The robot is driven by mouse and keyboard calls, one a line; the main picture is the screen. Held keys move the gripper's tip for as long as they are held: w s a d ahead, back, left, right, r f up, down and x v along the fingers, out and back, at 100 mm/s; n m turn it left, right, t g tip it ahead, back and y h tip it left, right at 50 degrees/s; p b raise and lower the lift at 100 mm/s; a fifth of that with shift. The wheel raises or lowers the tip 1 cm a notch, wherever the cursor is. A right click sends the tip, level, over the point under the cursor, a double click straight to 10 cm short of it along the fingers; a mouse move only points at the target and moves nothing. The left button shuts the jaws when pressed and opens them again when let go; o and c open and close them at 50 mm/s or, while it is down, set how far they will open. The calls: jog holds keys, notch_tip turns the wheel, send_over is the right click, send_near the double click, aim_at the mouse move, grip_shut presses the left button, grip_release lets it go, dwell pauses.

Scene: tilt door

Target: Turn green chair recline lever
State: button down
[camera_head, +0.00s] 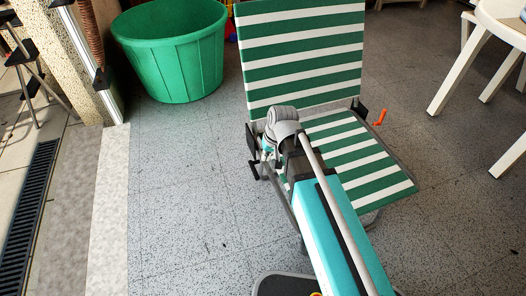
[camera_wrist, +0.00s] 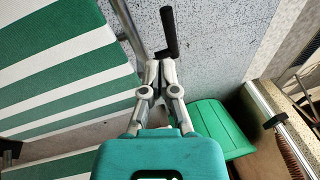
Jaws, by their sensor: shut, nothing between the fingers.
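The green-and-white striped chair (camera_head: 303,52) stands at the centre, its backrest raised and its seat toward the front right. A black crank-shaped lever (camera_head: 254,167) is on its left side, and it shows at the top centre of the wrist view (camera_wrist: 169,32). An orange lever (camera_head: 380,117) is on the chair's right side. My gripper (camera_wrist: 159,66) is shut and empty, with its fingertips at the base of the black lever in the picture. Whether they touch it I cannot tell. In the head view my arm hides part of the seat and much of the gripper.
A large green tub (camera_head: 172,50) stands behind left of the chair. A stone pillar and door frame (camera_head: 100,70) are at the left. The speckled floor (camera_head: 190,190) left of the chair is clear.

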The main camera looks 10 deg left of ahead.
jog(key=shift+s+d+r+p, duration=0.5)
jog(key=shift+s+r+p, duration=0.05)
jog(key=shift+r, duration=0.2)
jog(key=shift+s+d+r+p, duration=0.5)
jog(key=shift+s+r+p, duration=0.05)
jog(key=shift+r, duration=0.15)
jog(key=shift+d, duration=0.1)
jog(key=s+d+r+m+h+p, duration=0.1)
jog(key=d+r+m+p, duration=0.15)
jog(key=d, duration=0.95)
jog(key=s+d+r+m+h+p, duration=0.1)
jog(key=d+r+h+p, duration=0.2)
jog(key=d, duration=0.9)
notch_tip(320, 180, up, 37)
jog(key=y+p, duration=0.1)
jog(key=p, duration=3.6)
jog(key=shift+a+g+p, duration=0.25)
jog(key=shift+g+p, duration=0.05)
jog(key=shift+p, duration=0.05)
jog(key=shift+w+r, duration=0.1)
notch_tip(320, 180, up, 17)
jog(key=p, duration=1.7)
